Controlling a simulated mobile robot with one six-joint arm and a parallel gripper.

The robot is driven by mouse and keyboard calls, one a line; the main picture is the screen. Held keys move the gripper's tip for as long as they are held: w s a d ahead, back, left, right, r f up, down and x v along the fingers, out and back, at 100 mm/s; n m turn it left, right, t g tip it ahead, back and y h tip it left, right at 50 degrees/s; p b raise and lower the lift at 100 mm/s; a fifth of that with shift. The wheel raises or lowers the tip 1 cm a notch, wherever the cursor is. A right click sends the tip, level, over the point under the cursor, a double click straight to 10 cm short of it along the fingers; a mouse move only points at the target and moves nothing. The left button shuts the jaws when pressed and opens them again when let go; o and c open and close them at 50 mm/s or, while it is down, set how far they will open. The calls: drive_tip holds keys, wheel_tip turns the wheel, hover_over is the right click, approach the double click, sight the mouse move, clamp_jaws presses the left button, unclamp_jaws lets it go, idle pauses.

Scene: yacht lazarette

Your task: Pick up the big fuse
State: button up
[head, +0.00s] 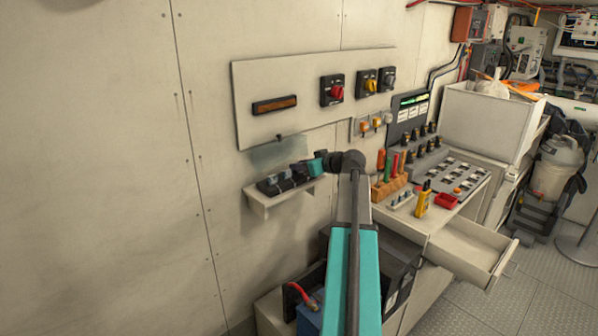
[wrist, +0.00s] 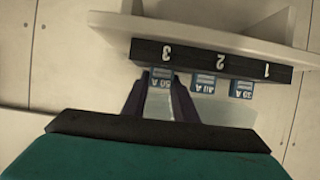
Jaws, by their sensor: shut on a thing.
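A dark fuse block (wrist: 225,62) numbered 3, 2, 1 appears upside down in the wrist view. A blue-and-white fuse sits at each number: one at 3 (wrist: 161,78), one at 2 (wrist: 203,83) and one at 1 (wrist: 241,89). Their amp labels are small; I cannot read them surely. My gripper (wrist: 160,92) has its dark fingers on both sides of the fuse at 3 and is shut on it. That fuse is still at the block. In the head view my gripper (head: 311,166) is at the right end of the block, and the fuse is hidden.
The block stands on a small white wall shelf (head: 258,203). A panel with rotary switches (head: 300,92) is above. Batteries stand beneath my arm.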

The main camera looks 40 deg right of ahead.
drive_tip(key=shift+r, duration=0.2)
drive_tip(key=shift+r+b, duration=0.95)
drive_tip(key=shift+r, duration=0.65)
drive_tip(key=s+d+r+b, duration=0.1)
drive_tip(key=s+d+b, duration=0.2)
drive_tip(key=s, duration=1.2)
drive_tip(key=shift+s+r+b, duration=0.2)
drive_tip(key=shift+s+b, duration=0.2)
drive_tip(key=shift+b, duration=0.2)
drive_tip(key=shift+w, duration=0.1)
